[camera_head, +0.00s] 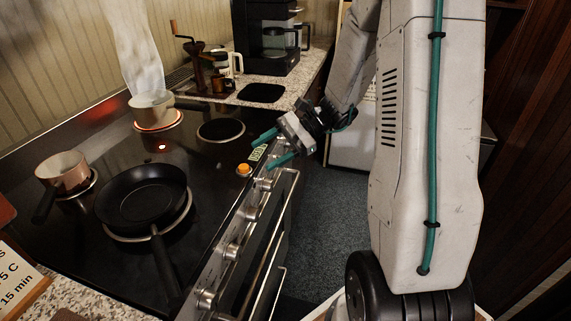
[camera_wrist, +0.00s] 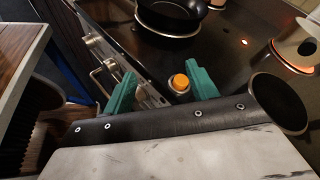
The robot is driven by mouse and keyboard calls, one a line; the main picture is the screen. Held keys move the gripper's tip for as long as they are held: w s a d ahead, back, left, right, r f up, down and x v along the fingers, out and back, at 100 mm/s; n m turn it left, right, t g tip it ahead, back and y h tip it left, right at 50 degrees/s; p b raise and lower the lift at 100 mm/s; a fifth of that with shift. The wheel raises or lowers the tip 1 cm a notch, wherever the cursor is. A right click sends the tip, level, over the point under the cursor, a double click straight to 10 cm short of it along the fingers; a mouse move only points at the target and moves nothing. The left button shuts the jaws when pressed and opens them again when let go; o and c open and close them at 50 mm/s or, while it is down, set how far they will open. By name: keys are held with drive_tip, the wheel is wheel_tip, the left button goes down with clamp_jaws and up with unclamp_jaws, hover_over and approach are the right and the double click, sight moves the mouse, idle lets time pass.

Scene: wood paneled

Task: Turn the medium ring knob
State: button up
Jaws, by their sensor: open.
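A row of silver knobs runs along the stove's front panel, including a front knob (camera_head: 205,298), a second (camera_head: 232,250), a third (camera_head: 250,213) and a fourth (camera_head: 265,183). I cannot read which one is the medium ring's. My gripper (camera_head: 268,148) is open, its teal fingers over the far end of this panel. In the wrist view my gripper (camera_wrist: 163,82) has nothing between its fingertips, and an orange button (camera_wrist: 180,82) shows just beyond and between the fingers. Knobs (camera_wrist: 92,40) show left of the fingers. Any knob directly under the gripper is hidden.
A steaming pot (camera_head: 150,106) sits on a glowing ring. A black pan (camera_head: 142,196) and a copper pot (camera_head: 62,172) stand on other rings; one ring (camera_head: 221,130) is bare. An oven rail (camera_head: 270,260) projects below the knobs. The floor (camera_head: 335,210) beside the stove is clear.

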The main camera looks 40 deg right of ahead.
drive_tip(key=w+d+f+m+t+h, duration=0.1)
drive_tip(key=w+d+f+m+t, duration=0.2)
drive_tip(key=d+f+m+t, duration=0.5)
drive_tip(key=w+d+f+m+t+h, duration=0.25)
drive_tip(key=d+f+m+t, duration=0.2)
drive_tip(key=d+f, duration=0.5)
drive_tip(key=x, duration=0.7)
drive_tip(key=shift+g+y, duration=0.45)
drive_tip(key=shift+r+m, duration=0.15)
drive_tip(key=shift+m, duration=0.1)
drive_tip(key=c, duration=1)
